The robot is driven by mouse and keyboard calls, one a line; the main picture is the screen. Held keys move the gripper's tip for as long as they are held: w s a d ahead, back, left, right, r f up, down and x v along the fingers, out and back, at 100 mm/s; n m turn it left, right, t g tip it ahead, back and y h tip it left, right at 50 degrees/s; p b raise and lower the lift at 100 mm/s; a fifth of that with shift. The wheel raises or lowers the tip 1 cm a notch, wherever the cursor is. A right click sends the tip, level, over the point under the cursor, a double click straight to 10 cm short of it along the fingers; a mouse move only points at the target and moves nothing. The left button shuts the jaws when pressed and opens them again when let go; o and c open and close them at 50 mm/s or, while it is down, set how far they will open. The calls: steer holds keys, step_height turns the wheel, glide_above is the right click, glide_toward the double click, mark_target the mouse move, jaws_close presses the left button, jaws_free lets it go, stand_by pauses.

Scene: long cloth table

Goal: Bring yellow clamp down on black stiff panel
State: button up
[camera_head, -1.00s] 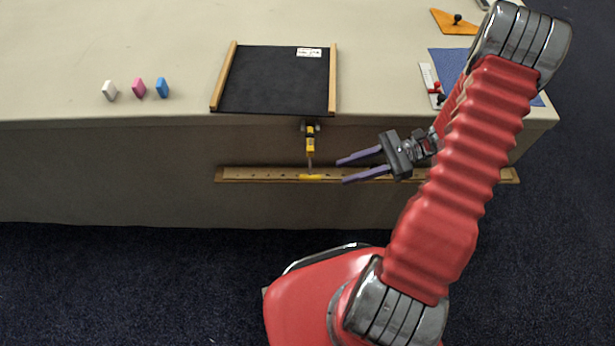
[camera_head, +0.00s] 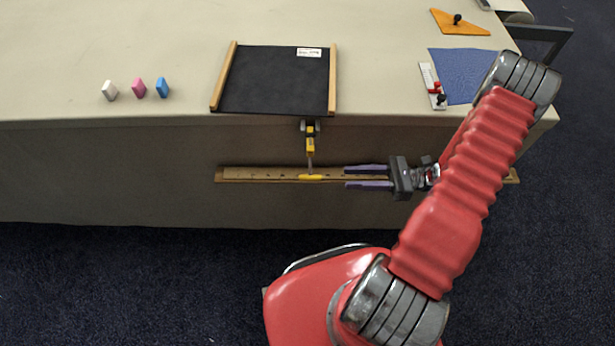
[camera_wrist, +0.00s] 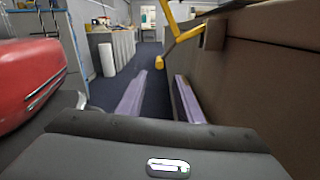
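The black stiff panel (camera_head: 275,80) lies flat on the cloth table between two wooden strips, near the front edge. The yellow clamp (camera_head: 310,145) hangs at the table's front edge just below the panel, with its yellow handle (camera_head: 311,177) lowest. In the wrist view the yellow clamp (camera_wrist: 178,42) shows ahead, above and beyond the fingertips. My gripper (camera_head: 347,177) is open and empty, to the right of the clamp's lower end and apart from it. Its purple fingers point left, and they also show in the wrist view (camera_wrist: 160,80). Whether the clamp's jaw touches the panel is unclear.
A wooden rail (camera_head: 250,174) runs along the table's front, behind the gripper. A blue cloth (camera_head: 455,70), a white strip with red and black knobs (camera_head: 432,86) and an orange piece (camera_head: 460,22) lie at right.

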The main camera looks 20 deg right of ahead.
mark_target(312, 178)
steer(key=x, duration=1.3)
steer(key=shift+a, duration=0.15)
steer(key=shift+c, duration=0.2)
jaws_close()
